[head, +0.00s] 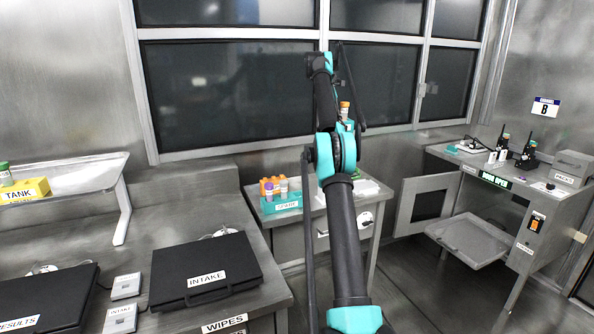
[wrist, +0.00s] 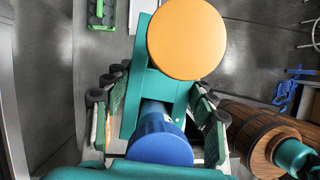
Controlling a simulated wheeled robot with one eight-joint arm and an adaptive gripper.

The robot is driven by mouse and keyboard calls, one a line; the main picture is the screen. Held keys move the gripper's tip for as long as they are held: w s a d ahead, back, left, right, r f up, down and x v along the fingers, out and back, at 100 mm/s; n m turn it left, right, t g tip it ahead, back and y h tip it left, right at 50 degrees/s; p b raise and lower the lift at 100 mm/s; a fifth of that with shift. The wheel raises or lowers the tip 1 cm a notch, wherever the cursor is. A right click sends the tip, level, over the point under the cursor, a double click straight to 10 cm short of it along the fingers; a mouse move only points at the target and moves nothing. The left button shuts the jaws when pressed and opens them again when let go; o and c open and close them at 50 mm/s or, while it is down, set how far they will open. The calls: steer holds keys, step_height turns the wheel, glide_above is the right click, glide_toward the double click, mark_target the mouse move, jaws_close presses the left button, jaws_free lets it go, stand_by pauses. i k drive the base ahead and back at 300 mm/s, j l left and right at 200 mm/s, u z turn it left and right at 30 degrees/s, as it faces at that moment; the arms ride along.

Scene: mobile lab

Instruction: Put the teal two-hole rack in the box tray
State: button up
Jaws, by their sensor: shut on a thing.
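The teal two-hole rack (wrist: 133,95) is between the fingers of my gripper (wrist: 160,105) in the wrist view. My gripper is shut on it. An orange cap (wrist: 187,40) and a blue cap (wrist: 160,140) show at its two ends. In the head view, the orange-capped tube (head: 345,109) shows beside my raised arm; my arm hides most of the rack and gripper. A flat grey tray (head: 470,238) sticks out from the open steel box at right, and looks empty. My gripper is to the left of it and higher in the picture.
The steel box (head: 497,182) has an open door (head: 425,203) at its left. Radios and small items stand on its top. A teal holder with tubes (head: 281,204) is on the middle table. The black INTAKE case (head: 203,270) lies at front left. A yellow TANK block (head: 24,189) is far left.

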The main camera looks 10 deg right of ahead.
mark_target(450, 239)
steer(key=l, duration=0.5)
steer(key=i+l+z, duration=0.1)
steer(key=l, duration=0.4)
steer(key=i+l, duration=0.1)
steer(key=l, duration=0.35)
steer(key=i+l, duration=0.1)
steer(key=l, duration=0.4)
steer(key=i+l, duration=0.1)
steer(key=l, duration=0.3)
steer(key=i+l, duration=0.1)
steer(key=l, duration=0.25)
steer(key=i+l+z, duration=0.1)
steer(key=l, duration=0.3)
steer(key=i+l, duration=0.1)
steer(key=l, duration=0.25)
steer(key=i+l+z, duration=0.1)
steer(key=l, duration=0.3)
